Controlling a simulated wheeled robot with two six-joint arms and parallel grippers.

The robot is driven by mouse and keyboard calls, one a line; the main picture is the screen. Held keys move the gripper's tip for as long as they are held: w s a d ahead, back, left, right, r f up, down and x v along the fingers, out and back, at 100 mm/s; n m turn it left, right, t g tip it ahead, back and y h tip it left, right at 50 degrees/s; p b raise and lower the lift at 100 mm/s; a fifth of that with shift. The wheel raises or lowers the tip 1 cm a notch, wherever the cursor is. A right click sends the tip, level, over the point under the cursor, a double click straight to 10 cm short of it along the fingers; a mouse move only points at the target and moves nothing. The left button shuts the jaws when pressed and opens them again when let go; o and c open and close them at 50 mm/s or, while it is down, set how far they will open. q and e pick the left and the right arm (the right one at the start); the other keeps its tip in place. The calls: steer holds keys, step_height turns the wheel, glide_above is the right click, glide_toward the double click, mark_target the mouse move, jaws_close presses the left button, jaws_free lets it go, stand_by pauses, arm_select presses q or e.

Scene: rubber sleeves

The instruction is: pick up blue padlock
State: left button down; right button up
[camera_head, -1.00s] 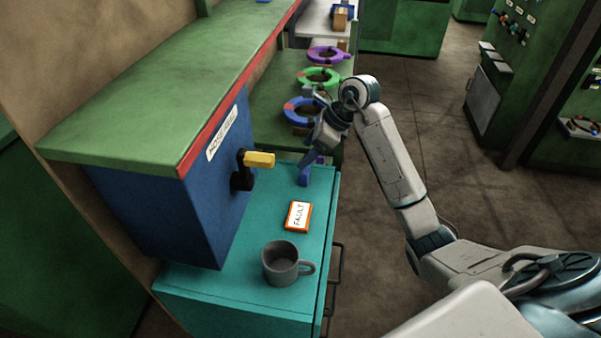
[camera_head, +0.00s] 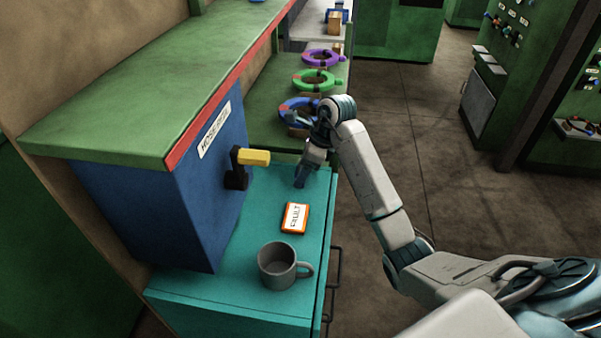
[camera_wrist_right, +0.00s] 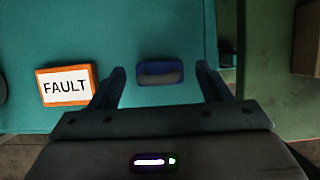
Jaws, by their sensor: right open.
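The blue padlock (camera_wrist_right: 160,70) lies on the teal cabinet top (camera_wrist_right: 175,32) in the right wrist view. It shows between the two dark fingers of my right gripper (camera_wrist_right: 161,82), which are spread apart with a gap on each side of it. In the head view my right gripper (camera_head: 300,181) points down over the far part of the teal top. I cannot clearly tell the padlock from the gripper's dark blue fingertips there. My left gripper is not in view.
An orange-edged FAULT tag (camera_head: 295,218) lies nearer on the teal top, with a grey mug (camera_head: 279,265) before it. A blue box (camera_head: 172,217) with a yellow-handled lever (camera_head: 252,157) stands at left. Ring-shaped items (camera_head: 314,80) lie on the green bench behind.

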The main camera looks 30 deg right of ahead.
steer(key=shift+x, duration=0.95)
steer(key=c, duration=1.1)
steer(key=shift+r, duration=0.2)
steer(key=shift+c, duration=0.2)
steer(key=shift+w+r+b, duration=0.1)
steer(key=shift+r+b, duration=0.3)
steer(key=shift+r, duration=0.15)
steer(key=shift+s+r+b, duration=0.2)
steer(key=shift+r+b, duration=0.05)
steer(key=shift+r, duration=0.25)
steer(key=shift+s+r+b, duration=0.15)
steer(key=shift+r+b, duration=0.05)
steer(key=shift+r, duration=0.35)
steer(key=s, duration=0.2)
steer(key=s+p, duration=0.1)
steer(key=s, duration=0.2)
steer(key=s+a+r, duration=0.1)
steer(key=s, duration=0.2)
steer(key=shift+p, duration=0.4)
steer(key=s, duration=0.6)
steer(key=shift+a+r+b, duration=0.15)
steer(key=shift+a+b, duration=0.2)
steer(key=shift+s+a+r, duration=0.1)
steer(key=shift+s, duration=0.55)
